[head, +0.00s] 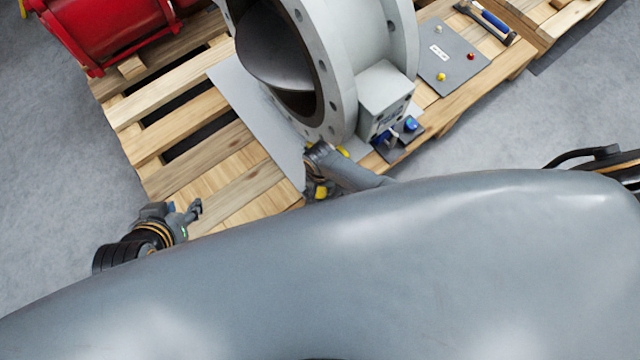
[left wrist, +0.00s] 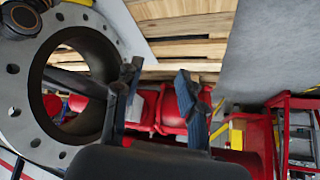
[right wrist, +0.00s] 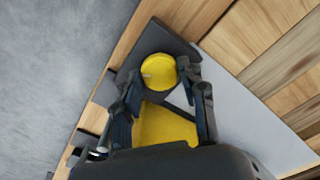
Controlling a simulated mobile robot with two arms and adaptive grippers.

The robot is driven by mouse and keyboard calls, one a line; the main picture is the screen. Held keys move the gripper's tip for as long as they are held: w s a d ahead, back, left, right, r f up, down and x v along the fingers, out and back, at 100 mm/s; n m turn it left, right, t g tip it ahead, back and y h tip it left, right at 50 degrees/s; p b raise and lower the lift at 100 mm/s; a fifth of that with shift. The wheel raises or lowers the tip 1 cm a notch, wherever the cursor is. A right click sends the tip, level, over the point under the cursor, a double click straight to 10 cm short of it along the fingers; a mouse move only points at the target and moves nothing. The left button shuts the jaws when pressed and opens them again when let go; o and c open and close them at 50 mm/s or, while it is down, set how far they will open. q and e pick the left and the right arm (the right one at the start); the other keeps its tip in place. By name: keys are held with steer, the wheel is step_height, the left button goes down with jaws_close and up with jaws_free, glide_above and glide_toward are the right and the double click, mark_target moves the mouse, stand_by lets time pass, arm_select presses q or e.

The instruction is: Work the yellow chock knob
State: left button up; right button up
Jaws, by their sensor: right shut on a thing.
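The yellow chock knob (right wrist: 158,70) has a round top on a dark plate, with a yellow wedge-shaped part (right wrist: 165,125) nearer the camera. In the right wrist view my right gripper (right wrist: 168,95) has a finger on each side of the yellow piece and is shut on it. In the head view my right gripper (head: 318,170) is low at the pallet edge beside the grey valve, with bits of yellow around it; my arm hides part of this. My left gripper (head: 190,212) is over the near left pallet edge; its fingers (left wrist: 158,90) are apart and empty.
The large grey flanged valve (head: 345,80) stands on a wooden pallet (head: 185,130). A box with a blue knob (head: 411,124) is at its right. A grey panel (head: 455,70) and a hammer (head: 490,22) lie behind. Red equipment (head: 100,25) is at the back left. Grey floor is clear left.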

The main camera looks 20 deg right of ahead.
steer(key=m+p, duration=0.1)
steer(key=m, duration=0.2)
steer(key=shift+m, duration=0.3)
arm_select(q)
steer(key=s+a+f+g+y, duration=0.1)
steer(key=s+a+g, duration=0.1)
steer(key=s, duration=0.4)
steer(key=shift+s+f+g, duration=0.35)
steer(key=shift+g, duration=0.55)
arm_select(e)
steer(key=shift+m, duration=0.3)
steer(key=o, duration=1.1)
steer(key=shift+o, duration=0.2)
step_height(320, 180, up, 12)
